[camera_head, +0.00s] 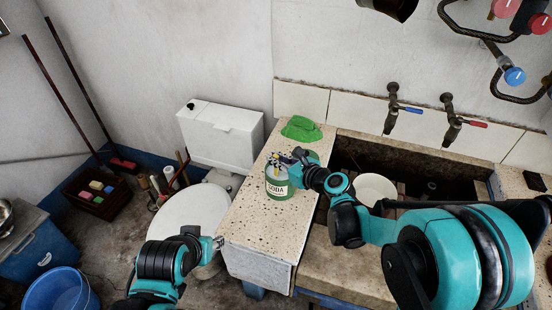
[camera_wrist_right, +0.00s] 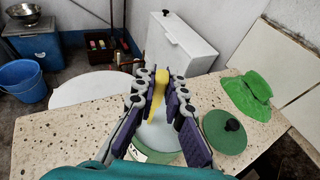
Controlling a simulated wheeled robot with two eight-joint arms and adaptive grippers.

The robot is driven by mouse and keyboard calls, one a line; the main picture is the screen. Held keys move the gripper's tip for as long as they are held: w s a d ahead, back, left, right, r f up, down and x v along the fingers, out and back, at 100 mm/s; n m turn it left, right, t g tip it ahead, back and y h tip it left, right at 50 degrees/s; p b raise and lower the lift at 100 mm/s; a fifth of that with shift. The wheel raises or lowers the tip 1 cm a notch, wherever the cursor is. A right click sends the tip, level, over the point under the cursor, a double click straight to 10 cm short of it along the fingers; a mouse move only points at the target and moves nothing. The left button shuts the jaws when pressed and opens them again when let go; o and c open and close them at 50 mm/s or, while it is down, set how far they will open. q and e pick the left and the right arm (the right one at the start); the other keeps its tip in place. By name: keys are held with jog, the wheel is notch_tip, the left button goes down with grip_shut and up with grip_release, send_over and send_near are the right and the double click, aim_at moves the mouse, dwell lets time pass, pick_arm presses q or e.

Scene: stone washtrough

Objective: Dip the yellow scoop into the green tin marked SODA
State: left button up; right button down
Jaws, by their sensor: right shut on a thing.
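The green tin marked SODA (camera_head: 279,184) stands upright on the speckled stone ledge. It is open, and a whitish inside shows in the right wrist view (camera_wrist_right: 160,137). My right gripper (camera_head: 276,161) is directly above the tin, fingers pointing down. In the wrist view it is shut on the yellow scoop (camera_wrist_right: 157,72), whose lower end is over the tin's mouth. I cannot tell whether the scoop touches the contents. The green lid (camera_wrist_right: 226,136) with a black knob lies beside the tin. My left gripper (camera_head: 218,243) is low, left of the ledge; its fingers are unclear.
A crumpled green cloth (camera_head: 301,129) lies at the ledge's back. The trough (camera_head: 355,150) to the right holds a white bowl (camera_head: 375,188). Two taps (camera_head: 392,108) are on the wall. A white round lid (camera_head: 190,220) and a blue bucket (camera_head: 62,291) are left.

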jog(key=shift+r+p, duration=3.95)
jog(key=shift+r, duration=1.3)
